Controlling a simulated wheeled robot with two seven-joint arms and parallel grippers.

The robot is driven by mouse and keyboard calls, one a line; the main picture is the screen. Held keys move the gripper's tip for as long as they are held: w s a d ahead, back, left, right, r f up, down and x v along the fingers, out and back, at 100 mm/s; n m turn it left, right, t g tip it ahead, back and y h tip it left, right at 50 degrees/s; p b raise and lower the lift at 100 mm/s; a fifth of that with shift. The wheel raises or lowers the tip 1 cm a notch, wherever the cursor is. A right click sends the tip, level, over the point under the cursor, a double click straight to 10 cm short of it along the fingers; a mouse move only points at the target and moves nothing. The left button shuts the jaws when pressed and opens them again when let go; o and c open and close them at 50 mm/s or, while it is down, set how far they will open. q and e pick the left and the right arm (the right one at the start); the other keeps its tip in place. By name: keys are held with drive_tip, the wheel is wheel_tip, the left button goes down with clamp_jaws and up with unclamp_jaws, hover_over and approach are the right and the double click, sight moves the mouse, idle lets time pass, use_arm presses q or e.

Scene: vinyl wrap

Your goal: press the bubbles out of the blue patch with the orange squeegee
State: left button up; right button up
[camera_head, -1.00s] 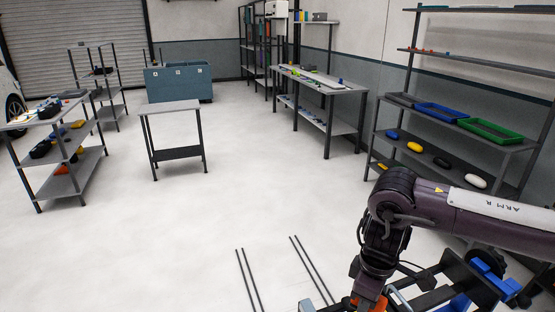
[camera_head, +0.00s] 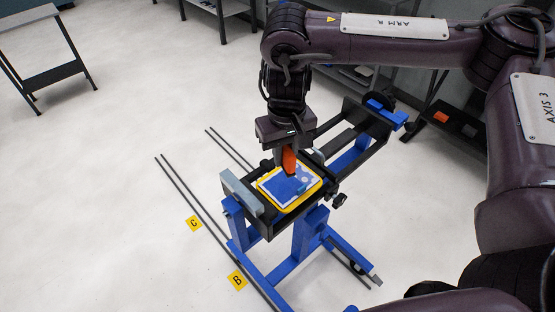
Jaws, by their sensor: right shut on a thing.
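The blue patch (camera_head: 279,188) lies on a white panel with a yellow rim (camera_head: 310,195), on top of a blue and black stand. A few small pale spots show near its right part. My right gripper (camera_head: 287,151) points down over the far side of the patch. It is shut on the orange squeegee (camera_head: 289,161), whose lower end is at or just above the patch; I cannot tell if it touches. My left gripper is not in view.
The stand's blue frame (camera_head: 285,267) rests on the floor by dark floor rails (camera_head: 207,213) and yellow markers B (camera_head: 237,280) and C (camera_head: 194,223). A small table (camera_head: 50,77) stands at the far left. The floor on the left is clear.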

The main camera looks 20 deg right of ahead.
drive_tip(key=w+a+n+p, duration=0.1)
drive_tip(key=w+p, duration=0.1)
drive_tip(key=p, duration=0.3)
drive_tip(key=n+b, duration=0.2)
drive_tip(key=n, duration=0.1)
hover_over(277, 182)
drive_tip(key=a, duration=0.2)
drive_tip(key=f, duration=0.9)
drive_tip(key=shift+s+a+f, duration=0.1)
drive_tip(key=shift+s+f, duration=0.25)
drive_tip(key=shift+f, duration=0.75)
idle(0.4)
drive_tip(key=shift+w+d, duration=0.2)
drive_tip(key=shift+d, duration=0.35)
drive_tip(key=shift+w+d, duration=0.15)
drive_tip(key=shift+d, duration=0.35)
drive_tip(key=shift+d, duration=0.1)
